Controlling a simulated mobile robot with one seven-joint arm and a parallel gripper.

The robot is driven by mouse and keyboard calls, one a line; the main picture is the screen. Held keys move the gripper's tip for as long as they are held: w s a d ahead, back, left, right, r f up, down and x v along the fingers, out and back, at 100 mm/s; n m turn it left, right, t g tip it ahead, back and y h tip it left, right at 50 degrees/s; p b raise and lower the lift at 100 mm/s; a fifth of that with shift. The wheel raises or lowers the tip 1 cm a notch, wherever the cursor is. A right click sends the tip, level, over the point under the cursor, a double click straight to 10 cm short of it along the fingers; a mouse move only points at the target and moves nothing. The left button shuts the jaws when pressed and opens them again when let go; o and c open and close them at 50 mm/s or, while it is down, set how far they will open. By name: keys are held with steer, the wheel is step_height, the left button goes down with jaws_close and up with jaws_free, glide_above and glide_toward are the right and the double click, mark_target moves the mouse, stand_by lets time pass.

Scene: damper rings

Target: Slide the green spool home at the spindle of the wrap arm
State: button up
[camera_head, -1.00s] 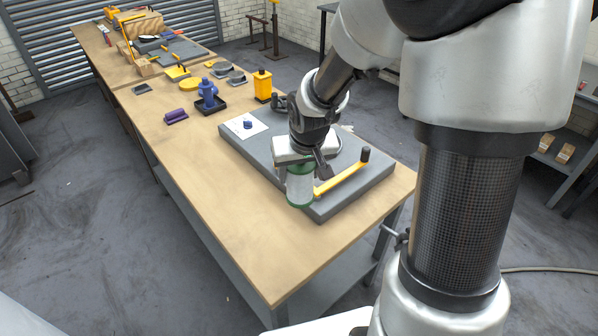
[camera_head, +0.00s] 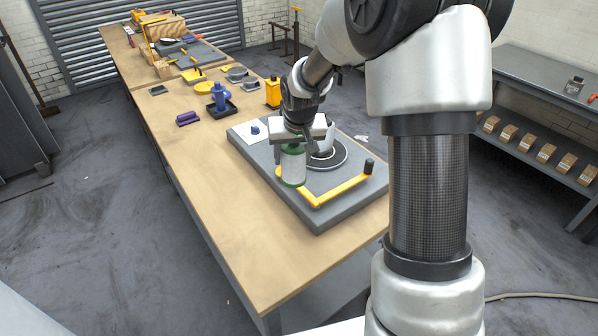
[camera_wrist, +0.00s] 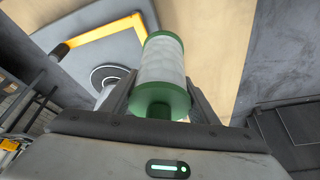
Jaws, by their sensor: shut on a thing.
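The green spool (camera_head: 292,166), a pale roll with green end flanges, is upright in my gripper (camera_head: 293,150). In the wrist view, the spool (camera_wrist: 164,62) sits between the two fingers of my gripper (camera_wrist: 160,105), which are shut on its near green end. The wrap arm (camera_head: 340,189) is a yellow L-shaped bar with a black knob (camera_head: 369,166) at its right end. The spool's lower end covers the bar's other end. The spindle is not visible there, and I cannot tell whether the spool is around it or above it.
The wrap arm lies over a grey base plate (camera_head: 318,217) with a round dark disc (camera_head: 342,163) just right of the spool. A white card, a blue part (camera_head: 220,97) and a yellow block (camera_head: 273,92) stand farther back. The front bench top (camera_head: 250,240) is clear.

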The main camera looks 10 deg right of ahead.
steer(key=w+f+m, duration=0.1)
steer(key=w+f, duration=0.2)
steer(key=w, duration=1.2)
steer(key=shift+f+h, duration=0.15)
steer(key=shift+h, duration=0.15)
steer(key=shift+b, duration=0.3)
steer(key=shift+f+b, duration=2.1)
steer(key=shift+f, duration=1)
steer(key=shift+f, duration=0.25)
steer(key=o, duration=1.2)
steer(key=shift+s, duration=0.1)
steer(key=v, duration=1.7)
steer(key=shift+r+b, duration=0.25)
steer(key=shift+b, duration=0.05)
